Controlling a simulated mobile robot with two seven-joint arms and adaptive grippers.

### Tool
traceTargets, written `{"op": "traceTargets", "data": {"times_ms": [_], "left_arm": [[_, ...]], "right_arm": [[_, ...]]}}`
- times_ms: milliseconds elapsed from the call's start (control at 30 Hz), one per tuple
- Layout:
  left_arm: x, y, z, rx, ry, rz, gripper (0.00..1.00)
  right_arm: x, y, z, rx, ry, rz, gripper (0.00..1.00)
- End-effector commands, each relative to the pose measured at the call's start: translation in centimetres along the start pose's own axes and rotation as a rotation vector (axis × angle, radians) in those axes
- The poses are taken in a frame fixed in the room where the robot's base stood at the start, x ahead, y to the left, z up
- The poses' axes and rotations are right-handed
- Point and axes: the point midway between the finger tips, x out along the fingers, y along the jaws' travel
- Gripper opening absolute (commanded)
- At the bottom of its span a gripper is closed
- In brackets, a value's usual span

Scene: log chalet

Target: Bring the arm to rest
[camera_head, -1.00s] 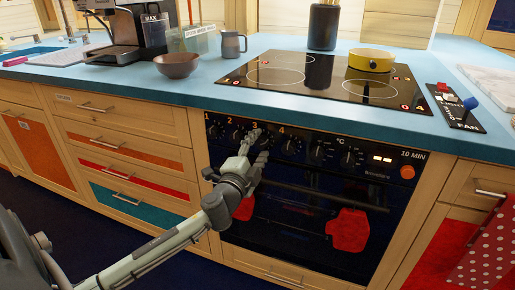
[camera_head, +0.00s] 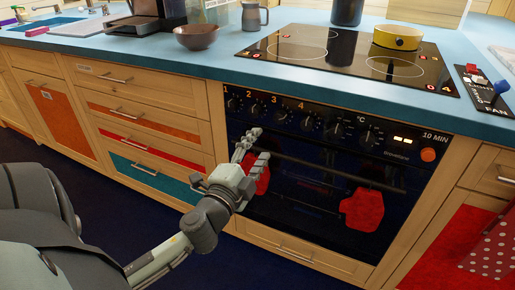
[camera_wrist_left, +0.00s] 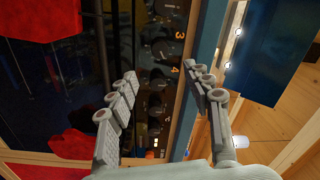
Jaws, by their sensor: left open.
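My left gripper (camera_head: 251,145) is open and empty in front of the oven (camera_head: 310,200), below the left knobs and near the left end of the door handle. In the left wrist view my two fingers (camera_wrist_left: 165,95) stand apart with nothing between them. The numbered black knob panel (camera_wrist_left: 160,65) shows beyond them. I cannot tell from these views whether a finger touches the oven front. My left arm reaches in from the lower left. My right gripper is not in view.
Two red mitts (camera_head: 363,210) hang on the oven handle. The blue worktop (camera_head: 215,65) carries a black hob with a yellow pot (camera_head: 397,38), a brown bowl (camera_head: 196,37) and a grey mug. Wooden drawers (camera_head: 145,135) are at the left. The dark floor is clear.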

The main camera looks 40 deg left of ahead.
Motion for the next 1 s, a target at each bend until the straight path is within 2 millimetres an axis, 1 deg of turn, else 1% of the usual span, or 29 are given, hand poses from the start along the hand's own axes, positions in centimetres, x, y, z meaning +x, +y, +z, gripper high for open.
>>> {"op": "traceTargets", "data": {"times_ms": [433, 467, 567, 667, 700, 767, 800, 867, 900, 967, 1000], "left_arm": [[0.1, 0.2, 0.2, -0.005, -0.006, 0.005, 0.5], [0.1, 0.5, 0.4, -0.013, -0.014, 0.012, 0.5], [0.1, 2.9, 2.1, -0.071, -0.082, 0.065, 0.5], [-0.6, 7.9, 5.2, -0.181, -0.212, 0.174, 0.5], [-1.2, 10.4, 6.5, -0.234, -0.276, 0.232, 0.5], [-2.6, 14.5, 8.1, -0.313, -0.378, 0.324, 0.5], [-3.7, 17.3, 9.1, -0.363, -0.445, 0.388, 0.5], [-5.8, 21.3, 10.0, -0.435, -0.542, 0.486, 0.5], [-7.3, 23.9, 10.3, -0.48, -0.602, 0.552, 0.5], [-9.8, 27.4, 10.5, -0.539, -0.688, 0.649, 0.5], [-11.4, 29.4, 10.4, -0.575, -0.738, 0.709, 0.5]], "right_arm": [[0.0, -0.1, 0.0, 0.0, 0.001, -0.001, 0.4], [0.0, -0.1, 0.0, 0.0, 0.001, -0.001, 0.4], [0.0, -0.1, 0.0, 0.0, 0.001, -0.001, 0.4], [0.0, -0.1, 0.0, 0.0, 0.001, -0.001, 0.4], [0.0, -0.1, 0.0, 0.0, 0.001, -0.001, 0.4], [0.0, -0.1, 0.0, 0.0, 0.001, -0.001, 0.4], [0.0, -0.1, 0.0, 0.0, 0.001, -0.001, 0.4], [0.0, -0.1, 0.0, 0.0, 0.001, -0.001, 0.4], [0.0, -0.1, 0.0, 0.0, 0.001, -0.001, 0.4], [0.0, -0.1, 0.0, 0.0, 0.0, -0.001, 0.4], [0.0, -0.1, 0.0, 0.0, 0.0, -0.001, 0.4]]}}
